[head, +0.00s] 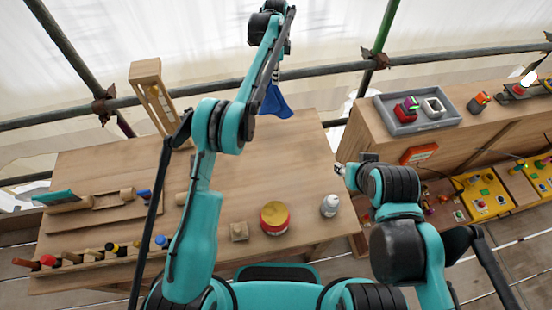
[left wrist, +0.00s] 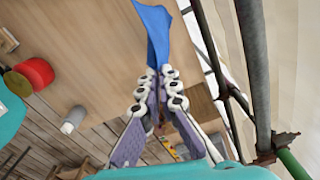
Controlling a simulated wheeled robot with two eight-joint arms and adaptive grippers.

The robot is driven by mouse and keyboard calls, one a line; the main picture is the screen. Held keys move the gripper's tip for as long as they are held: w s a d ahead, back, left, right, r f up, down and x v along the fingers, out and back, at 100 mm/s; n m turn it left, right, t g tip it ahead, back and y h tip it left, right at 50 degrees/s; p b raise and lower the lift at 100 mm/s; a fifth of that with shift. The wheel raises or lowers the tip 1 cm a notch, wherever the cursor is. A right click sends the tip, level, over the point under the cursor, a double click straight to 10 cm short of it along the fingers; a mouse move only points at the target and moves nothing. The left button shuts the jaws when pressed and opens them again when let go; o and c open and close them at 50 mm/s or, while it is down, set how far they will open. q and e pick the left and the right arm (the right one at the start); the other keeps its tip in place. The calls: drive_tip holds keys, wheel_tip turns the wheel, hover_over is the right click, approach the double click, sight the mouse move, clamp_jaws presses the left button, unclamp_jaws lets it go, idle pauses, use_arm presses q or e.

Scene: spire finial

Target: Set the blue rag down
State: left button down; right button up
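The blue rag (head: 276,103) hangs from my left gripper (head: 275,76) near the back edge of the wooden table (head: 262,165). In the left wrist view the rag (left wrist: 155,32) is pinched at its narrow end between the fingertips of the left gripper (left wrist: 156,74), and its wider part spreads away from them. I cannot tell whether its lower edge touches the table. My right gripper (head: 343,170) is by the table's right edge, small in view and away from the rag; its fingers are unclear.
A red-and-yellow tin (head: 274,218), a white bottle (head: 330,205) and a small wooden block (head: 239,231) stand at the table's front. A tool rack (head: 95,255) fills the left. A wooden frame (head: 155,95) stands at the back left. A grey tray (head: 417,113) sits on the right bench.

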use_arm(q)
drive_tip(key=s+f, duration=0.8)
drive_tip(key=s, duration=0.1)
drive_tip(key=s+f, duration=0.8)
drive_tip(key=s, duration=0.2)
drive_tip(key=s+f, duration=0.8)
drive_tip(key=s, duration=0.1)
drive_tip(key=shift+s+d+f, duration=0.1)
drive_tip(key=shift+s+d, duration=0.25)
drive_tip(key=shift+s, duration=0.05)
drive_tip(key=c, duration=1.3)
unclamp_jaws()
drive_tip(key=shift+s+r+p, duration=0.25)
drive_tip(key=shift+s+r, duration=0.1)
drive_tip(key=shift+r, duration=0.55)
drive_tip(key=shift+s+r+p, duration=0.25)
drive_tip(key=shift+s+r, duration=0.1)
drive_tip(key=shift+r, duration=0.5)
drive_tip(key=s+r+p, duration=0.1)
drive_tip(key=r, duration=0.1)
drive_tip(key=s+r+p, duration=0.1)
drive_tip(key=r, duration=0.1)
drive_tip(key=r+p, duration=0.1)
drive_tip(key=r, duration=0.1)
drive_tip(key=shift+s+r, duration=0.3)
drive_tip(key=shift+s, duration=0.1)
